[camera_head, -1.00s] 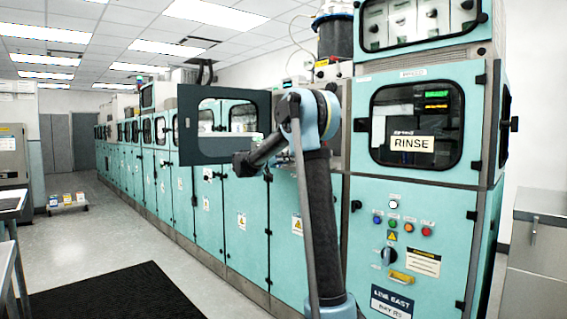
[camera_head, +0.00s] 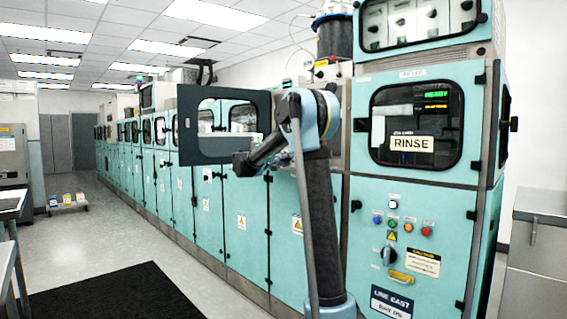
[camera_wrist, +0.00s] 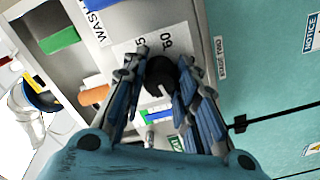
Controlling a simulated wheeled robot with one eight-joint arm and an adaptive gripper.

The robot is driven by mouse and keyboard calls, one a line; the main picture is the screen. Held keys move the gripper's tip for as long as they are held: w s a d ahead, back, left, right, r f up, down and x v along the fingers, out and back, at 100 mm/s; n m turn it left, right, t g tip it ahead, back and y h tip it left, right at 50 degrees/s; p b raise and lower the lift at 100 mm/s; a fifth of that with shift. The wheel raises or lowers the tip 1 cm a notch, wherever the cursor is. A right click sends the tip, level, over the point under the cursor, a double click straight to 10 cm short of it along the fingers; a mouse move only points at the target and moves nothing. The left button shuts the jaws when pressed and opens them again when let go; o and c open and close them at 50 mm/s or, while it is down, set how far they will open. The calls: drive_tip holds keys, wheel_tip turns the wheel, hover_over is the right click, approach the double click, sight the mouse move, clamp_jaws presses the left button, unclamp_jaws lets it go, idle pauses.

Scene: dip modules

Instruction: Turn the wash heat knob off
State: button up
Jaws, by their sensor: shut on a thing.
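In the wrist view, a black round knob (camera_wrist: 159,74) with a pale pointer line sits on a white dial plate, with "60" printed near it. A "WASH" label (camera_wrist: 96,22) is beside the plate. My gripper (camera_wrist: 160,84) has its blue-grey fingers on both sides of the knob and is shut on it. The fingers cover parts of the knob's sides and some dial marks. In the head view my arm reaches to the machine line behind an open door, and the gripper and knob are hidden there.
The rinse cabinet (camera_head: 415,190) is on the right. A "STAGE TWO" label (camera_wrist: 219,58) is near the knob.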

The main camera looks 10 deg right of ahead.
drive_tip(key=shift+w+a+f+n, duration=0.1)
drive_tip(key=shift+n, duration=2.2)
drive_tip(key=o, duration=1.1)
drive_tip(key=v, duration=1.1)
drive_tip(key=shift+s+a, duration=0.2)
drive_tip(key=shift+a, duration=0.15)
drive_tip(key=shift+f, duration=0.1)
